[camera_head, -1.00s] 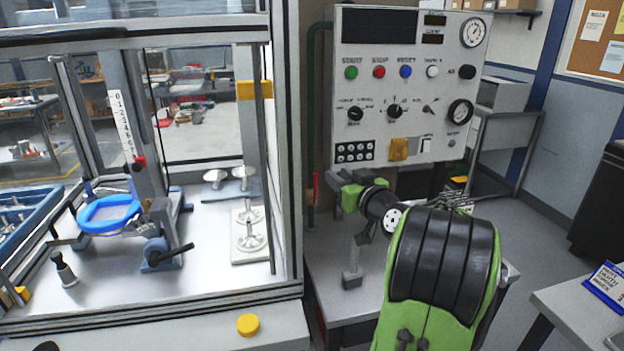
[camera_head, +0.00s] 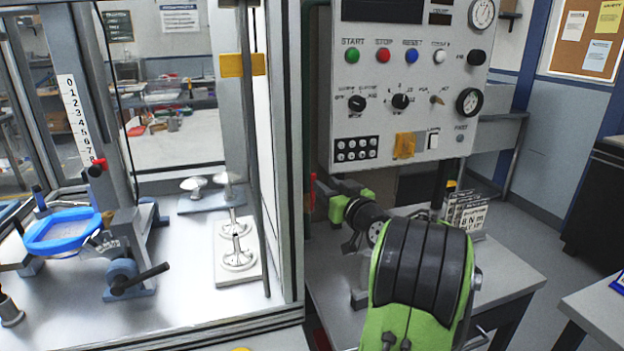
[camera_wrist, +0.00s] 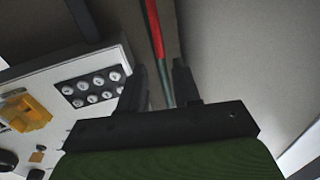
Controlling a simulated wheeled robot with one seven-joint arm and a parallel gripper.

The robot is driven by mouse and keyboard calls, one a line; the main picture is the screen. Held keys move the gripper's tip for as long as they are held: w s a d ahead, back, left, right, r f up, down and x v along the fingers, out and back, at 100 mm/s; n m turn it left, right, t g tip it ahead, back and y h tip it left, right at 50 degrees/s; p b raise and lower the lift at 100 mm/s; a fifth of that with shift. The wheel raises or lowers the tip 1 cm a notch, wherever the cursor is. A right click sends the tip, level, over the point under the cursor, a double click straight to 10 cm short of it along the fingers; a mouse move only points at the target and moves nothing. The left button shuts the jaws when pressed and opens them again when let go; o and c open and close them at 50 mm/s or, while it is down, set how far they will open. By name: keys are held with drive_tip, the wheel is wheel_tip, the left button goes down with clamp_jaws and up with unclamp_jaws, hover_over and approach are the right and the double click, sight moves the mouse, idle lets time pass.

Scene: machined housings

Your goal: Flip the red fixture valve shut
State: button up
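The red valve handle (camera_head: 312,192) is a thin upright lever on the dark green pipe, between the glazed enclosure and the control panel. In the wrist view the red handle (camera_wrist: 154,28) comes down from the top edge, and the green pipe shows below it. My gripper (camera_head: 321,188) is just to the right of the handle in the head view. In the wrist view my gripper (camera_wrist: 160,70) is open, with the handle and pipe lined up in the gap between its fingers. I cannot tell whether the fingers touch it. The valve body is not clearly visible.
The control panel (camera_head: 398,115) with buttons, knobs and gauges stands right behind my arm. The enclosure's frame post (camera_head: 287,150) is close on the left. A grey table (camera_head: 510,262) lies below my arm, with small printed cards (camera_head: 465,213) on it.

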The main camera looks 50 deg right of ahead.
sight(314, 177)
drive_tip(key=p+x, duration=0.1)
drive_tip(key=x, duration=0.6)
drive_tip(key=shift+w+a, duration=0.1)
drive_tip(key=shift+c, duration=0.3)
clamp_jaws()
drive_tip(key=shift+f, duration=0.1)
